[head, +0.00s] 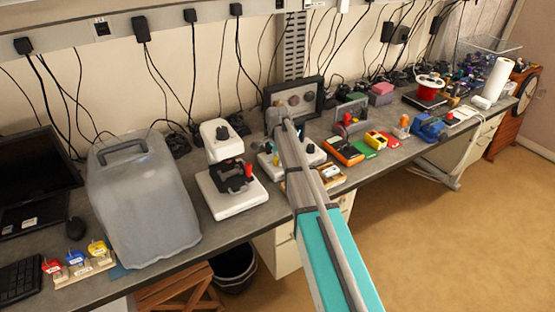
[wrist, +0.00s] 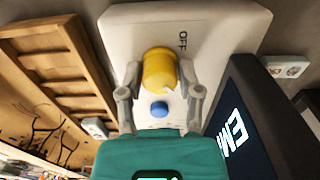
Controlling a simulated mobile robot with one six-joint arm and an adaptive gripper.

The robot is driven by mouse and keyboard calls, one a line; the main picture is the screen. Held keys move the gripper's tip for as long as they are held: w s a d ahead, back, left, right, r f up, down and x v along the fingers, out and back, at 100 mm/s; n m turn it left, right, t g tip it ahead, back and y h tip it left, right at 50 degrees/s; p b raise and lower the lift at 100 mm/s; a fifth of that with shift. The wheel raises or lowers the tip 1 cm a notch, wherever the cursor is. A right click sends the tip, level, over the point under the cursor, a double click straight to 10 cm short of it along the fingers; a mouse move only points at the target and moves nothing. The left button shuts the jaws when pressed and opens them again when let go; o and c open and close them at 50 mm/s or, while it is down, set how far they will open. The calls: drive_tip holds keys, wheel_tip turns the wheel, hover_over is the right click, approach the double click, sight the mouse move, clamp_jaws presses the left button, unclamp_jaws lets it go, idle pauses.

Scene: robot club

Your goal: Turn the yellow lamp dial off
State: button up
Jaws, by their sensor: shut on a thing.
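The yellow lamp dial (wrist: 158,66) sits on a white panel (wrist: 120,22) in the wrist view. Its small white mark is at its lower right edge, and the printed word OFF (wrist: 183,41) is at its upper right, turned sideways. My gripper (wrist: 160,74) has one grey finger on each side of the dial and is shut on it. A blue knob (wrist: 159,109) is just below the dial, close to the gripper body. In the head view my arm reaches to a white device (head: 312,154) on the bench and hides part of it.
A white microscope-like device (head: 233,200) and a large grey covered box (head: 145,195) stand left of my arm. An orange-and-black meter (head: 342,151) lies to the right. In the wrist view a dark panel with lettering (wrist: 245,120) is close on the right.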

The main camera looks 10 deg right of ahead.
clamp_jaws()
drive_tip(key=shift+n, duration=0.4)
drive_tip(key=n, duration=0.7)
drive_tip(key=shift+n, duration=0.4)
drive_tip(key=n, duration=0.4)
drive_tip(key=shift+n, duration=0.3)
drive_tip(key=n, duration=0.4)
drive_tip(key=shift+n, duration=0.4)
